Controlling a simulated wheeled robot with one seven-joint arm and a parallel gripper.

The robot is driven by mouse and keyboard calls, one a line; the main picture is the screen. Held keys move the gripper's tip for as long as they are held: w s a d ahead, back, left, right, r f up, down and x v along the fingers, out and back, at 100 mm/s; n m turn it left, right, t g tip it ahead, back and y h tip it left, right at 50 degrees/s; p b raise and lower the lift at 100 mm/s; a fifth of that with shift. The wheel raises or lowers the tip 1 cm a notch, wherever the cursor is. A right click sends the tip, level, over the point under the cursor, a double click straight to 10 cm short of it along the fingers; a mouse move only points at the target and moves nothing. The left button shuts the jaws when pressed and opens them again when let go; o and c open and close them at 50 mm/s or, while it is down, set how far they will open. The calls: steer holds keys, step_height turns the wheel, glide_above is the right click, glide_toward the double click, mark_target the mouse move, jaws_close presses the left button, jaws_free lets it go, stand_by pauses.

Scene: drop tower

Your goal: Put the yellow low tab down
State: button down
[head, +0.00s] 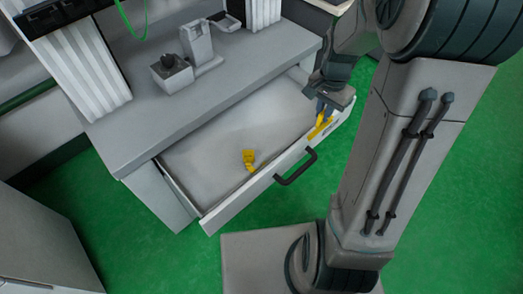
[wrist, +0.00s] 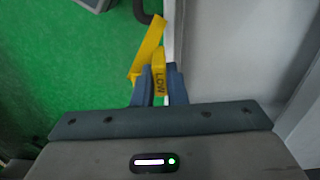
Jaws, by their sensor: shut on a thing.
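My gripper (head: 325,107) is over the right end of an open drawer, close to its front panel. It is shut on a yellow tab (head: 321,126), which hangs angled down from the fingers. In the wrist view my gripper (wrist: 159,85) has its blue fingers on both sides of the yellow tab (wrist: 158,62), which bears the word LOW. The tab shows beside the drawer's front edge, with green floor behind it. I cannot tell whether it touches the panel.
The pulled-out drawer (head: 208,163) has a black handle (head: 296,167) on its front panel. A grey counter (head: 140,118) above it carries a small grey device (head: 197,45). The drawer floor is mostly clear. Green floor (head: 150,255) lies in front.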

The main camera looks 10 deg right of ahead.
steer(key=shift+s+d+f+m+b, duration=0.15)
steer(key=shift+s+f+m+b, duration=0.15)
steer(key=shift+f+b, duration=0.2)
steer(key=shift+w+a+f, duration=0.15)
steer(key=shift+a+f, duration=0.05)
steer(key=shift+f, duration=0.05)
steer(key=b, duration=0.3)
glide_above(285, 133)
step_height(285, 133, down, 7)
steer(key=shift+f+b, duration=0.9)
steer(key=shift+f, duration=0.85)
steer(key=shift+f, duration=0.15)
steer(key=c, duration=1.5)
jaws_free()
steer(key=shift+o, duration=0.2)
